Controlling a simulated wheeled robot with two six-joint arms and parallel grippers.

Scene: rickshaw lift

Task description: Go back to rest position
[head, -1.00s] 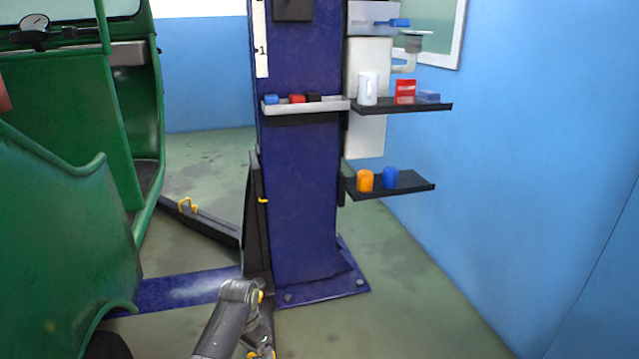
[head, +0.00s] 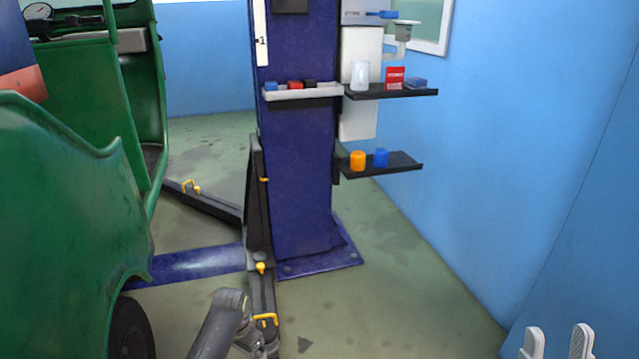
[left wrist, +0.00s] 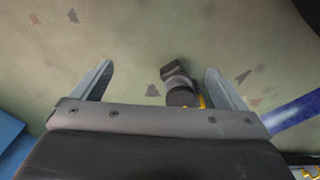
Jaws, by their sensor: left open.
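My left gripper (left wrist: 160,85) is open and empty in the left wrist view, above the stained floor. A dark round piece with some yellow on it (left wrist: 182,97) shows between its fingers, lower down; I cannot tell whether it is near them. In the head view a grey arm of mine comes in at the bottom, beside the black lift arm (head: 258,290); its gripper is not clear there. My right gripper (head: 558,343) shows at the bottom right as two pale, separated fingertips, with nothing between them.
The green rickshaw (head: 75,220) stands at the left. The blue lift post (head: 297,180) is in the middle, with a second lift arm (head: 215,207) behind. Shelves (head: 400,167) hold an orange and a blue item. The floor (head: 400,300) at the right is clear, up to the blue wall.

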